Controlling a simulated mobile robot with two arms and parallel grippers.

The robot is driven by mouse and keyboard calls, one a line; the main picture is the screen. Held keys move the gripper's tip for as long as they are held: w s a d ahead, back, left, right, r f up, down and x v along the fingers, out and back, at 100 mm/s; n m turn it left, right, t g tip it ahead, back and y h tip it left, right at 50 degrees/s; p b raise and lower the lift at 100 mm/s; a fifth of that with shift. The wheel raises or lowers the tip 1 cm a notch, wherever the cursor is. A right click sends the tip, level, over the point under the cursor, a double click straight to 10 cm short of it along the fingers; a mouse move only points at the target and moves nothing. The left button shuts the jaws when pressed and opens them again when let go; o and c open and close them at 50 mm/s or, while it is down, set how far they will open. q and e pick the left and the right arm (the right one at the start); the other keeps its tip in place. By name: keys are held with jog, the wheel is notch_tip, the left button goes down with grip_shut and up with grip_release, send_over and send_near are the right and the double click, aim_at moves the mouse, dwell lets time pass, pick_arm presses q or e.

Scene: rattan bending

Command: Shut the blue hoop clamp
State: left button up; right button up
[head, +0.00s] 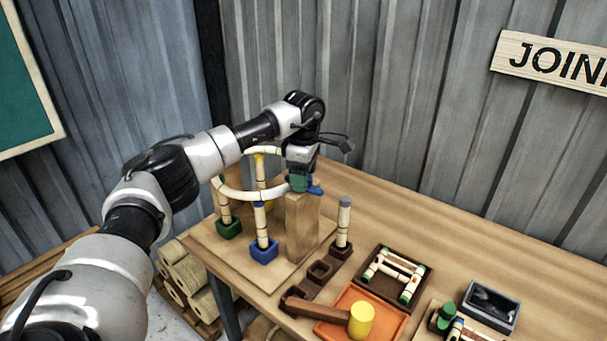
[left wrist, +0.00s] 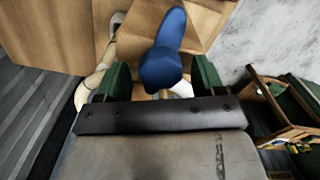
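The blue hoop clamp (head: 315,188) is at the top of a square wooden post (head: 302,230). Its blue lever (left wrist: 168,45) shows large in the left wrist view and sticks out at an angle. The pale rattan hoop (head: 238,193) runs to the clamp and also shows in the left wrist view (left wrist: 85,92). My left gripper (head: 301,182) is over the clamp. Its green fingers (left wrist: 163,80) are apart, one on each side of the blue lever, with gaps visible. The gripper hides part of the clamp in the head view. My right gripper is not in view.
Upright rods stand in a green socket (head: 229,228) and a blue socket (head: 264,250) under the hoop. A mallet (head: 335,314) lies on an orange tray (head: 386,318). A dark tray (head: 392,275) of joined rods and a grey box (head: 490,304) stand to the right.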

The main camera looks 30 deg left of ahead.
pick_arm(q)
notch_tip(320, 180, up, 11)
jog(key=b, duration=0.2)
jog(key=shift+b, duration=0.3)
jog(key=shift+s+f, duration=0.1)
jog(key=shift+f, duration=0.1)
dwell(0.4)
